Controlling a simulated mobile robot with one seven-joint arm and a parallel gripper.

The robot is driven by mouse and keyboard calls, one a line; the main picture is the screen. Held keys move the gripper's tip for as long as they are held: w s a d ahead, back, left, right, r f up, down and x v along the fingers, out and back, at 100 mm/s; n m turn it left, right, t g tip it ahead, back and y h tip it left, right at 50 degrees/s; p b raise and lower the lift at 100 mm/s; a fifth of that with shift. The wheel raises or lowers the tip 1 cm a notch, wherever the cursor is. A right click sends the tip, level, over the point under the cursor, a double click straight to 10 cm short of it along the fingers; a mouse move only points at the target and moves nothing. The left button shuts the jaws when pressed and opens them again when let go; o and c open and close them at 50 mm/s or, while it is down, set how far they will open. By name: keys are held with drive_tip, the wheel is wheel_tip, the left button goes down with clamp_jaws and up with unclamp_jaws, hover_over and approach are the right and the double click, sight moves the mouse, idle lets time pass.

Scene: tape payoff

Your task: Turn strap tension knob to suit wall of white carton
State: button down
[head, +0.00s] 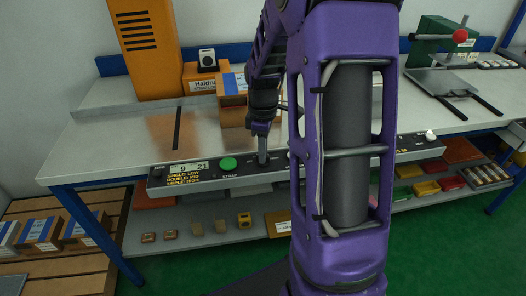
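A long dark control panel (208,182) runs along the table's front edge. It has a small display (188,168), a yellow legend reading single low, double mid, triple high, and a green button (228,163) above the word STRAP. My gripper (262,158) points down at the panel just right of the green button, its tips at or just above the panel. The tension knob is not clearly seen; the gripper or my arm may hide it. Finger opening is too small to tell. A brown carton (232,88) with blue and white on it stands behind my gripper, partly hidden; I see no plainly white carton.
An orange slotted machine housing (144,48) and an orange box with a dark device stand at the back left. A green press (440,45) with a red ball handle is at the right. A lower shelf (190,238) holds small parts. My purple arm blocks the middle.

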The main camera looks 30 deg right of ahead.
drive_tip(key=shift+m, duration=0.3)
drive_tip(key=m+p, duration=0.1)
drive_tip(key=m, duration=0.2)
drive_tip(key=shift+r+m, duration=0.1)
drive_tip(key=shift+m, duration=0.3)
drive_tip(key=shift+m+p, duration=0.5)
drive_tip(key=shift+m, duration=1.6)
drive_tip(key=c, duration=0.9)
unclamp_jaws()
